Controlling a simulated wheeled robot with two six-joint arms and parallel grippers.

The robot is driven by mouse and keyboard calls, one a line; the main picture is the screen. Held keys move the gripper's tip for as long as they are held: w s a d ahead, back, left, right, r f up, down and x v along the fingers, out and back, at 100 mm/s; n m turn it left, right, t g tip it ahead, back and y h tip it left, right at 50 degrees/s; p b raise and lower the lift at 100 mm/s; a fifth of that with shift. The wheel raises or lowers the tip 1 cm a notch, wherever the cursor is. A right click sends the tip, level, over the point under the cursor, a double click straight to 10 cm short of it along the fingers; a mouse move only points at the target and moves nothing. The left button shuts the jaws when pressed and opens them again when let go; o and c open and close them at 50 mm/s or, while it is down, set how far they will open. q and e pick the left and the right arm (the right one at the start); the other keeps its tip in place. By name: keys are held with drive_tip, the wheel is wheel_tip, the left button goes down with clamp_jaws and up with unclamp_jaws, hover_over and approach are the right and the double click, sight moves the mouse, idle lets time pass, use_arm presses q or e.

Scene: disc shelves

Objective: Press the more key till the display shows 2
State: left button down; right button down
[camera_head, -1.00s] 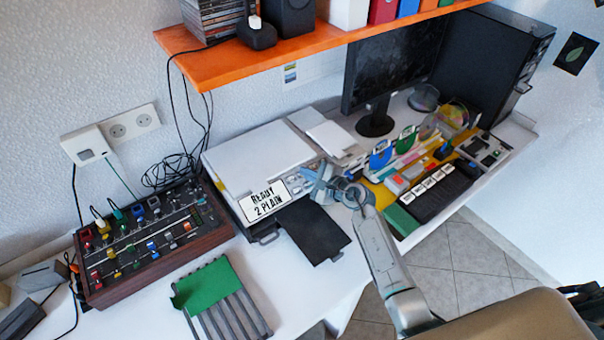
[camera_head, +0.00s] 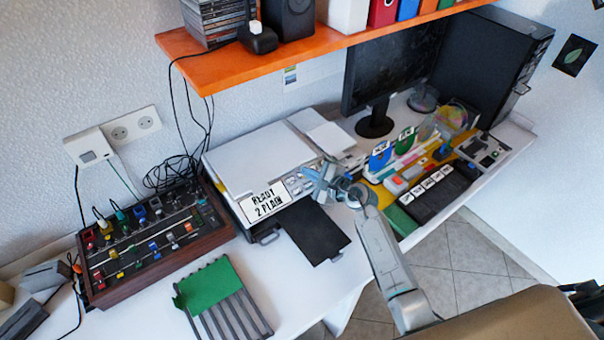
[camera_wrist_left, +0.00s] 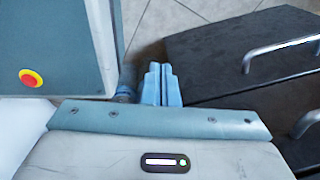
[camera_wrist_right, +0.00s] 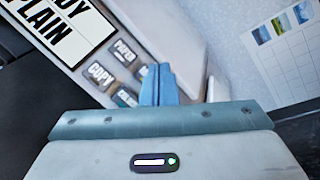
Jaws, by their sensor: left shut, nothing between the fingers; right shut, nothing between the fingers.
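The printer (camera_head: 255,160) on the desk has a display (camera_head: 265,205) that reads "READY 2 PLAIN". The display also shows, partly cut off, in the right wrist view (camera_wrist_right: 62,28). Beside it is a panel of labelled keys (camera_head: 298,184), with one marked COPY (camera_wrist_right: 100,74). I cannot make out which key is the more key; my fingers cover part of the panel. My right gripper (camera_head: 314,174) is shut and empty at the panel, and its tips (camera_wrist_right: 158,72) are over the keys. I cannot tell whether they touch. My left gripper (camera_wrist_left: 160,72) is shut and empty, away from the printer.
A black tray (camera_head: 313,233) sticks out in front of the printer. A mixer-like box with knobs (camera_head: 150,245) stands at left. A monitor (camera_head: 392,65) and crowded desk items are at right. An orange shelf (camera_head: 290,55) hangs above. Dark drawers (camera_wrist_left: 225,50) are beside my left gripper.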

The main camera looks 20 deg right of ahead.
drive_tip(key=r+p, duration=0.1)
drive_tip(key=s+r+p, duration=0.1)
drive_tip(key=r, duration=0.1)
drive_tip(key=s+r+p, duration=0.1)
drive_tip(key=p, duration=0.1)
drive_tip(key=shift+s+d+r, duration=0.15)
drive_tip(key=shift+d+r, duration=0.05)
drive_tip(key=shift+d, duration=0.2)
idle(0.5)
